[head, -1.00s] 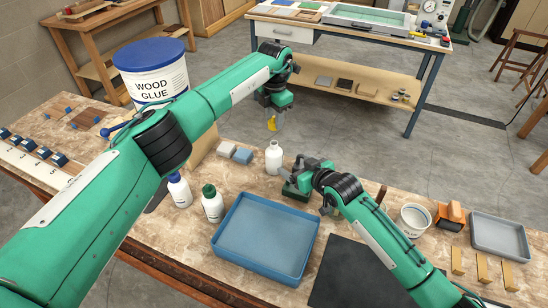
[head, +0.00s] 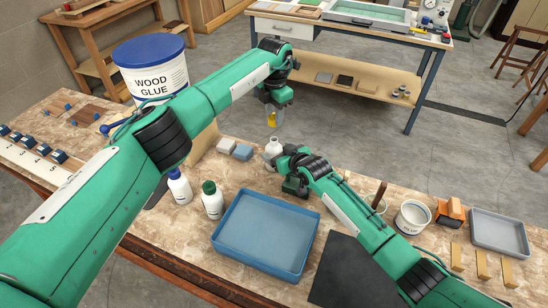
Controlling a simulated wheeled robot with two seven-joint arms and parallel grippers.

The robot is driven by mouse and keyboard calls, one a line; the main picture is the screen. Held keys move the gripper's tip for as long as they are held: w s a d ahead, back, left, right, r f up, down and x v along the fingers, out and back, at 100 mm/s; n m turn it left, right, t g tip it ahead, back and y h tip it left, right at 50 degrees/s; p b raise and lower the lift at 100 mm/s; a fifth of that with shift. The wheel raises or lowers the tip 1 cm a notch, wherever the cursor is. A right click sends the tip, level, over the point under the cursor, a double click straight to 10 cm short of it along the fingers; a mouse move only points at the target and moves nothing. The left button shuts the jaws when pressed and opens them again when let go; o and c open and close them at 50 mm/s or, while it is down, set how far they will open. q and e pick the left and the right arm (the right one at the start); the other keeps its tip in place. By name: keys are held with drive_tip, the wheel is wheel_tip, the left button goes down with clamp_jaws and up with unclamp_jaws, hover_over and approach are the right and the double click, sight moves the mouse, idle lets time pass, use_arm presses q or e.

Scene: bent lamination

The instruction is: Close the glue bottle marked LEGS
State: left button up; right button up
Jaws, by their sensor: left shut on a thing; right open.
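An uncapped white bottle (head: 273,147) stands on the bench's far side. No LEGS mark is readable on it. My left gripper (head: 273,112) is shut on a small yellow cap (head: 271,120), held above the bench and above the white bottle in the picture. My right gripper (head: 281,164) is open at the lower part of the bottle and hides it. I cannot tell whether its fingers are around the bottle or touch it. A blue-capped bottle (head: 180,188) and a green-capped bottle (head: 212,202) stand to the left, both closed.
A blue tray (head: 265,236) lies in front of the bottles. Sponge-like blocks (head: 242,152) sit left of the white bottle. A large wood glue tub (head: 151,72) stands behind my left arm. A white pot (head: 412,217) and grey tray (head: 498,234) are at the right.

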drive_tip(key=shift+w+a+f, duration=0.25)
drive_tip(key=shift+w+a, duration=0.1)
drive_tip(key=shift+w, duration=0.2)
drive_tip(key=c, duration=1.5)
use_arm(q)
hover_over(274, 139)
drive_tip(key=shift+f, duration=2.5)
drive_tip(key=shift+f, duration=0.85)
drive_tip(key=shift+f, duration=0.55)
